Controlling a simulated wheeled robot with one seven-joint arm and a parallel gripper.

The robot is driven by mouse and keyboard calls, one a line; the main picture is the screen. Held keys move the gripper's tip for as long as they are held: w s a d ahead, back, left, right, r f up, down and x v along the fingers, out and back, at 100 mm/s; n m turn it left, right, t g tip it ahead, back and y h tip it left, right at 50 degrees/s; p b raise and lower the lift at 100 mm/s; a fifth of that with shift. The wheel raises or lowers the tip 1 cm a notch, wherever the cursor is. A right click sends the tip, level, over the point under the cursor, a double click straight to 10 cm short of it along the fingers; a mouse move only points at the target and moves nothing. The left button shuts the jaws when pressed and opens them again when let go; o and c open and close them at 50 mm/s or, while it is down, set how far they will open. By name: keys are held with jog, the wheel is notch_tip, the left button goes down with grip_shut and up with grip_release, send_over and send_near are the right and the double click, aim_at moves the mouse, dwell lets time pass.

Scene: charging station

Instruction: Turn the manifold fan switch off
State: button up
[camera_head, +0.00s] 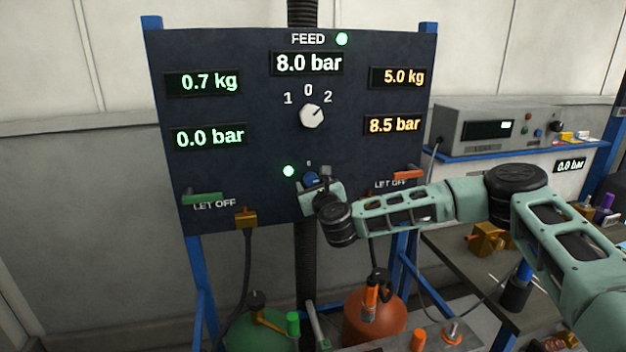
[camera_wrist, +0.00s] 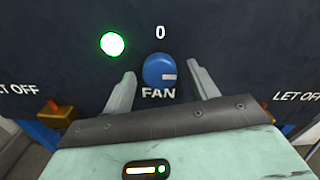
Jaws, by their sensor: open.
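The fan switch is a round blue knob (camera_wrist: 159,71) on the dark panel (camera_head: 250,150), with FAN printed below it and a 0 above it. Its white mark points to the right, not up at the 0. The green lamp (camera_wrist: 112,44) to its upper left is lit. In the head view the knob (camera_head: 311,178) is partly hidden by my gripper (camera_head: 322,183). In the wrist view my gripper (camera_wrist: 163,82) is open, one finger on each side of the knob. I cannot tell whether either finger touches it.
Above is a white FEED selector (camera_head: 312,115), turned toward 2. A green LET OFF lever (camera_head: 203,198) is at left and an orange one (camera_head: 408,175) at right. Green (camera_head: 255,332) and orange (camera_head: 375,320) cylinders stand below. A bench (camera_head: 470,262) is at right.

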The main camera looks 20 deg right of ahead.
jog(key=shift+w, duration=0.35)
jog(key=c, duration=1)
